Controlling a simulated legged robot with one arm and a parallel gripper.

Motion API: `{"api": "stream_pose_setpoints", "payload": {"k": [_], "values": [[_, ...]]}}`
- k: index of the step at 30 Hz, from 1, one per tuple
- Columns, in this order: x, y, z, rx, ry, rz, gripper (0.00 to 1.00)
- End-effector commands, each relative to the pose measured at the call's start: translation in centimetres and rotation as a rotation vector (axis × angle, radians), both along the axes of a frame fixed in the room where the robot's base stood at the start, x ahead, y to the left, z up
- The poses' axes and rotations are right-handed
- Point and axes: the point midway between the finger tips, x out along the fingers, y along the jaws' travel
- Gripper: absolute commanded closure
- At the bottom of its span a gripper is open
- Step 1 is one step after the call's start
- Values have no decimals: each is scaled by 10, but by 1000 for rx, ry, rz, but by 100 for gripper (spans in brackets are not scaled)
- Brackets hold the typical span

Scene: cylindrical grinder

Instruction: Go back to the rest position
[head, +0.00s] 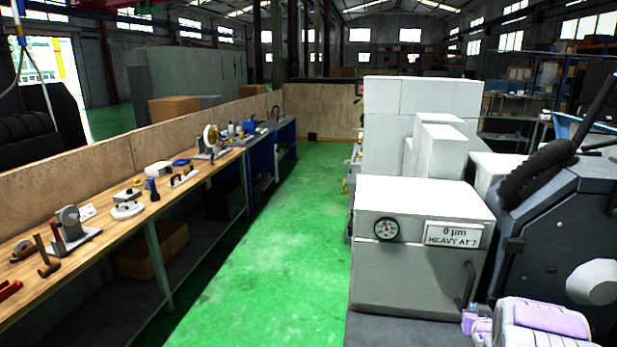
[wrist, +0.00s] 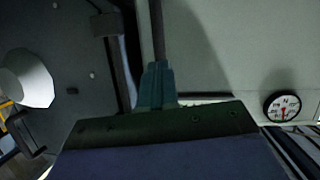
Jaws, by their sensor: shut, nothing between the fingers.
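My gripper (wrist: 157,84) shows in the wrist view as narrow teal fingers, shut, with nothing between them. They point up from a dark bolted plate at the bottom of that view. A grey cabinet with a dial gauge (wrist: 282,106) lies beyond the fingers; a dark rod runs up from behind the fingertips, and I cannot tell whether they touch it. In the head view, lilac and white parts of my arm show at the bottom right, just in front of the grey cabinet (head: 415,275). The fingers cannot be made out clearly there.
The cabinet has a dark handle (head: 467,287) and a sign reading "0 µm". A dark machine with a white knob (head: 592,282) stands close on the right. A long workbench (head: 95,240) with several tools runs along the left. The green floor (head: 270,270) between is clear.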

Motion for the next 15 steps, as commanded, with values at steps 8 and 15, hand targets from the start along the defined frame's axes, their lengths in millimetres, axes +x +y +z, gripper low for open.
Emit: {"api": "stream_pose_setpoints", "payload": {"k": [8,15], "values": [[-37,70,35,50,268,-13,100],[-99,137,56,116,499,-9,100]]}}
